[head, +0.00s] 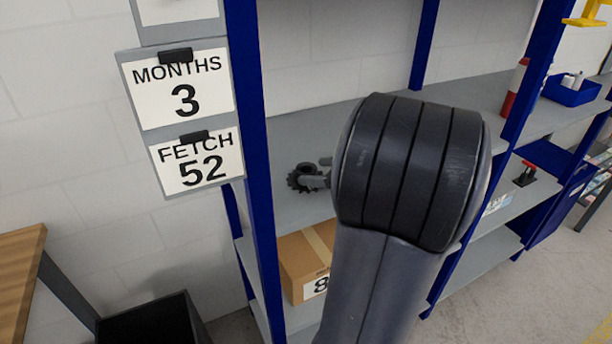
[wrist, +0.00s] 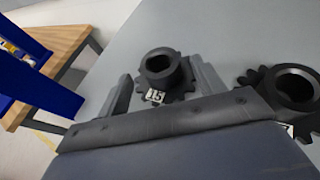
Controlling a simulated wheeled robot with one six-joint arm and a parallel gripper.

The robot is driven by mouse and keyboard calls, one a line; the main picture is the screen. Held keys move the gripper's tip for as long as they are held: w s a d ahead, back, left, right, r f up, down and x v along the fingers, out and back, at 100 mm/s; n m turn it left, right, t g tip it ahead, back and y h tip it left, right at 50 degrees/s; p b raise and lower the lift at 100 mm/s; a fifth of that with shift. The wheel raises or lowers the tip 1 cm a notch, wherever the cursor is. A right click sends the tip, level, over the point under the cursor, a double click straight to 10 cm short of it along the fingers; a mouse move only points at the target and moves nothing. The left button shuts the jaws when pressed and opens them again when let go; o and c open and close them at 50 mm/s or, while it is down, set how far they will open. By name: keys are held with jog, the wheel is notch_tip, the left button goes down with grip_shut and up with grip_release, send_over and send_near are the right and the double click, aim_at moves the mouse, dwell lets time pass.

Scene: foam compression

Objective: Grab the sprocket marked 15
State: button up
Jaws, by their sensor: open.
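The sprocket marked 15 (wrist: 158,70) is a dark toothed wheel with a raised hub, lying flat on the grey shelf in the wrist view. Its white 15 tag (wrist: 155,96) faces me. My gripper (wrist: 161,72) is open, with one finger to each side of this sprocket and neither visibly closed on it. In the head view a dark sprocket (head: 301,177), likely the same one, lies on the shelf beside my grey fingertips (head: 320,172). My arm hides the shelf to the right of it.
A second dark sprocket (wrist: 292,88) lies close to the right of my right finger; its tag is mostly hidden. A blue upright (head: 252,150) stands left of the shelf. A cardboard box (head: 300,262) sits on the shelf below. A wooden table (head: 20,270) is at left.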

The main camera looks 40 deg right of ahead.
aim_at(300, 171)
jog(key=shift+x, duration=1.5)
jog(key=shift+c, duration=0.3)
jog(key=c, duration=1.2)
jog(key=shift+r+p, duration=0.2)
jog(key=shift+p, duration=0.1)
